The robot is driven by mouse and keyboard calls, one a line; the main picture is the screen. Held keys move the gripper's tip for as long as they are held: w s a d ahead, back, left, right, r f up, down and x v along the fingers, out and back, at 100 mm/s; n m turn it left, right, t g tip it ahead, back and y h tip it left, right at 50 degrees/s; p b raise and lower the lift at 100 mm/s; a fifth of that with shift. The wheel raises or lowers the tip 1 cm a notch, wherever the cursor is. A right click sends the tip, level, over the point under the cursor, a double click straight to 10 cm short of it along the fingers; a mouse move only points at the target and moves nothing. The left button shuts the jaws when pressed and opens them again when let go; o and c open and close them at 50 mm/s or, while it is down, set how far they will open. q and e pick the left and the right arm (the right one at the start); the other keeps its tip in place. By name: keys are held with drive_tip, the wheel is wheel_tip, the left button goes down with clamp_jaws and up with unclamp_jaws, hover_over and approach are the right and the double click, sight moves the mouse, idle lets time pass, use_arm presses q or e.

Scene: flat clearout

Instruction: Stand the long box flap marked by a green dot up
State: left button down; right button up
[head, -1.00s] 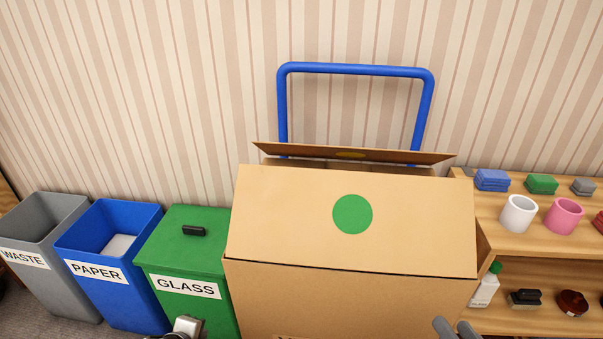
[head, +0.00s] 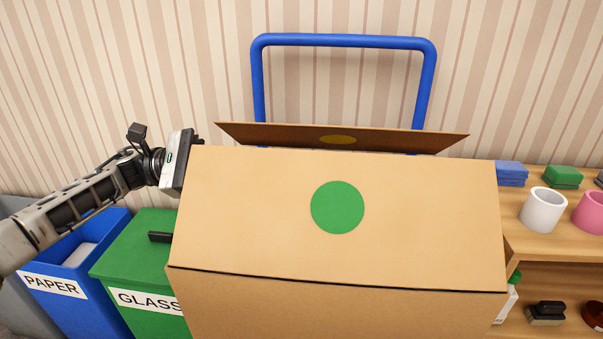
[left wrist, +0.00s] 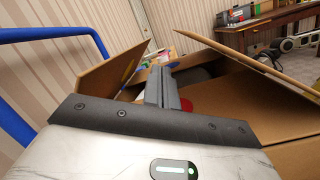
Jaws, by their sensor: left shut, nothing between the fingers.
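The long box flap with the green dot (head: 337,207) is on the near side of the cardboard box (head: 330,310). It slopes inward from its near fold over the box opening, not upright. My left gripper (head: 196,142) is at the flap's upper left corner, its fingers mostly hidden behind it in the head view. In the left wrist view, the shut, empty fingers (left wrist: 160,85) reach over the box opening. The green-dot flap's underside (left wrist: 270,62) is to their right, and the far flap (left wrist: 112,68) to their left.
The far flap with a yellow dot (head: 338,139) leans behind the opening, before a blue tube handle (head: 345,41). Green glass (head: 130,250) and blue paper (head: 75,265) bins stand left. A wooden shelf (head: 540,240) with cups stands right. A red item (left wrist: 186,105) shows inside the box.

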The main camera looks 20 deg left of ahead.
sight(279, 157)
use_arm(q)
drive_tip(key=m+g, duration=0.3)
drive_tip(key=shift+s+d+h, duration=0.15)
drive_tip(key=shift+s+h, duration=0.15)
drive_tip(key=shift+d+r, duration=0.25)
drive_tip(key=shift+d, duration=0.05)
drive_tip(key=p+x, duration=0.1)
drive_tip(key=x, duration=0.3)
drive_tip(key=p+x, duration=0.1)
drive_tip(key=x, duration=0.3)
drive_tip(key=shift+s+d, duration=0.1)
drive_tip(key=shift+s, duration=0.1)
drive_tip(key=shift+w+d, duration=0.1)
drive_tip(key=shift+d, duration=0.5)
use_arm(e)
drive_tip(key=shift+f+g, duration=0.3)
drive_tip(key=shift+f, duration=0.2)
drive_tip(key=shift+f, duration=0.1)
